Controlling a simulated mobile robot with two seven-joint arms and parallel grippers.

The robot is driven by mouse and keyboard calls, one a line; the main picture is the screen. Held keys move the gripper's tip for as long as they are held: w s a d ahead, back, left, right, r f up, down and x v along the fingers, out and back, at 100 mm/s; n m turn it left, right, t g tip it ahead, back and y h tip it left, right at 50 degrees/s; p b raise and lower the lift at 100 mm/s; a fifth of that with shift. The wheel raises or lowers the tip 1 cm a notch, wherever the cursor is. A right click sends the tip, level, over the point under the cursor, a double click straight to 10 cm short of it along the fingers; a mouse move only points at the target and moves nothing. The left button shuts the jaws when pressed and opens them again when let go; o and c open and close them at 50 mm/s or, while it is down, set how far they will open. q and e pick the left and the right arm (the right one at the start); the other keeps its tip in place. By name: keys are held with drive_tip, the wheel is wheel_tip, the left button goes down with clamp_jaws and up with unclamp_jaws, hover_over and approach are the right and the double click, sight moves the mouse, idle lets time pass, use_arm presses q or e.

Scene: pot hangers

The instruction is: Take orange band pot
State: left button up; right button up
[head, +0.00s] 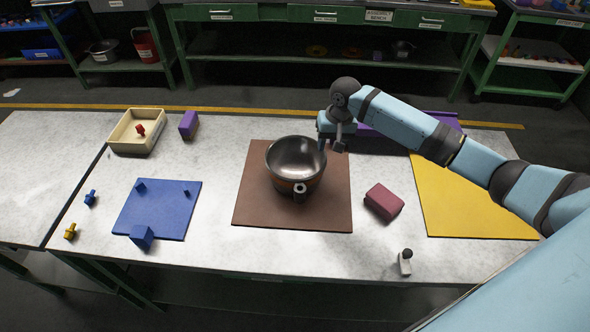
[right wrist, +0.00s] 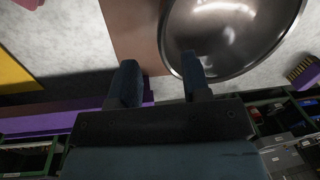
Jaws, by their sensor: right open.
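A dark metal pot (head: 295,158) with an orange-brown band stands upright on a brown mat (head: 252,205) at the middle of the table. A short handle (head: 299,190) faces the front. My right gripper (head: 331,146) is open and empty at the pot's back right rim. In the right wrist view the gripper (right wrist: 162,66) has one finger over the pot's bowl (right wrist: 230,35) and the other outside its rim, over the mat. I cannot tell how far the fingers reach down beside the wall. My left gripper is not in view.
A maroon block (head: 384,201) and a small grey-white piece (head: 405,262) lie right of the mat. A yellow mat (head: 465,205) lies under my right arm. A blue mat (head: 155,212) with blue pegs and a cream tray (head: 137,146) are at left.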

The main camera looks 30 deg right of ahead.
sight(322, 162)
drive_tip(key=f, duration=0.5)
drive_tip(key=w+a+f, duration=0.1)
drive_tip(key=f, duration=0.2)
drive_tip(key=shift+w+a+f, duration=0.1)
drive_tip(key=shift+f, duration=0.25)
clamp_jaws()
